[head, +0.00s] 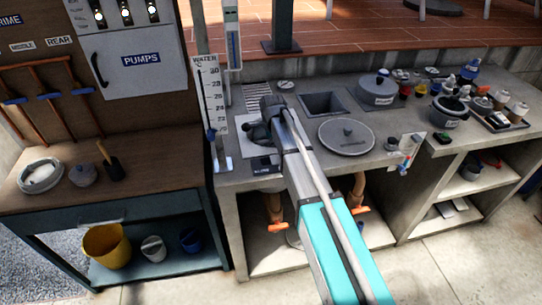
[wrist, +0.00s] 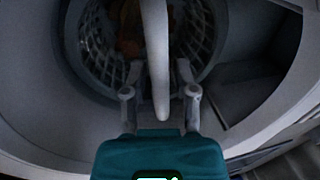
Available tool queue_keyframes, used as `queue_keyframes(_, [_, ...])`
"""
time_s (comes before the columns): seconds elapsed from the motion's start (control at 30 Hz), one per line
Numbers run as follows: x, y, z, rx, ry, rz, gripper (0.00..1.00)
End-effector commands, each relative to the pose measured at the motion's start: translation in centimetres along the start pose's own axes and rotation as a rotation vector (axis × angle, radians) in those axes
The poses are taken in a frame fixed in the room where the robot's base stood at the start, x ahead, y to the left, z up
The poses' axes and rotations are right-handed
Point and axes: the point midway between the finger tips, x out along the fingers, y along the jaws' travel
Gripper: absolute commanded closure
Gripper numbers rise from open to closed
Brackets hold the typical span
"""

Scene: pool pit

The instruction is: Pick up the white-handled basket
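The basket (wrist: 96,38) shows in the wrist view as a round grey lattice basket inside a pale round well. Its white handle (wrist: 157,50) crosses the upper middle of the view, and something brownish lies in the basket. My gripper (wrist: 160,76) is open over it, one finger on each side of the handle with a visible gap. I cannot tell how deep the fingers reach along the handle. In the head view my arm ends over a white square plate (head: 244,122) on the counter, and the basket is hidden there.
On the counter (head: 300,158) right of my arm are a round grey lid (head: 346,138), a sink (head: 323,104), a lidded grey pot (head: 377,90) and a crowded tray (head: 512,127). A water gauge board (head: 210,95) stands close on the left.

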Motion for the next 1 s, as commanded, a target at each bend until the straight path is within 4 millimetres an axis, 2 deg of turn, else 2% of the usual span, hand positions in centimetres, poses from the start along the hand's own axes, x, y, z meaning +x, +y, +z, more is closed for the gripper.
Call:
queue_keyframes(0.03, [0.0,0.0,0.0,0.000,0.000,0.000,0.82])
queue_keyframes(0.13, [0.0,0.0,0.0,0.000,0.000,0.000,1.00])
queue_keyframes(0.67, [-0.1,0.0,0.0,0.000,0.000,0.000,1.00])
queue_keyframes(1.0, [-1.4,-0.3,0.0,0.000,0.000,0.000,1.00])
